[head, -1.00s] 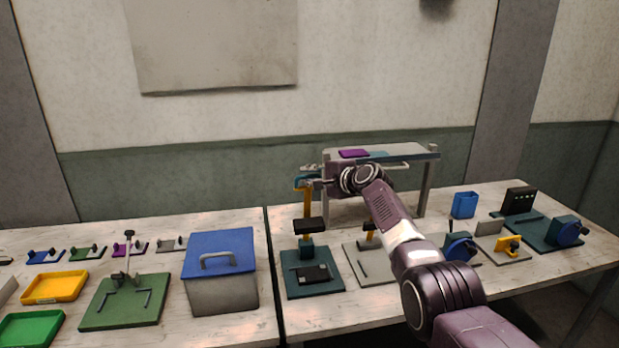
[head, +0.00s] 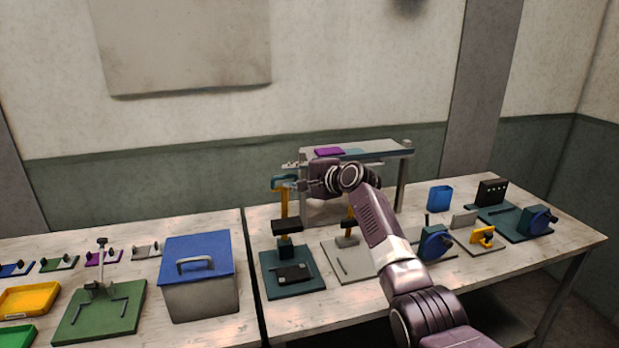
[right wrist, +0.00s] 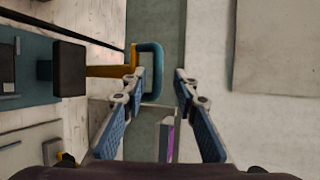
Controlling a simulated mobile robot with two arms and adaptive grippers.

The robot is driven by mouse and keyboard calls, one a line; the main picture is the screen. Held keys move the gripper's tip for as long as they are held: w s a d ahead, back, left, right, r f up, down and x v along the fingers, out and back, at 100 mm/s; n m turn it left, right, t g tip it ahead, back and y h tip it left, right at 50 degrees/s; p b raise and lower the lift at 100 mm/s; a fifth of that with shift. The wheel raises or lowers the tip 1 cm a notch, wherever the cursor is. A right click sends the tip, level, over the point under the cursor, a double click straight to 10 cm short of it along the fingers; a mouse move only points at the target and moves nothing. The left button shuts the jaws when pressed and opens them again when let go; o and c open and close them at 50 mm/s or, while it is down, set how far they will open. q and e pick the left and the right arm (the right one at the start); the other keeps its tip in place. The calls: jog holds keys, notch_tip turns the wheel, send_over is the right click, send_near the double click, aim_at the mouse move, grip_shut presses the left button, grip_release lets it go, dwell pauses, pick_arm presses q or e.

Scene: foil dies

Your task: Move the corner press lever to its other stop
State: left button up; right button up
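A press with a dark teal base (head: 310,286), a black head (head: 287,227) and a yellow lever (head: 284,203) stands at the front left of the right table. The lever stands up and ends in a teal loop handle (head: 279,182). My right gripper (head: 296,185) is at the handle's right side. In the right wrist view the fingers (right wrist: 157,82) are spread open. The teal loop handle (right wrist: 154,72) lies between them in the picture, close to the left finger; contact cannot be told. My left gripper is not in view.
A grey raised shelf (head: 385,150) with a purple item (head: 328,151) stands behind the gripper. A second press on a grey base (head: 346,265) is partly behind my right arm. A blue-lidded box (head: 198,258) is left, and several fixtures are right.

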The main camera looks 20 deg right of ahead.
jog(key=v, duration=0.8)
jog(key=shift+s, duration=0.1)
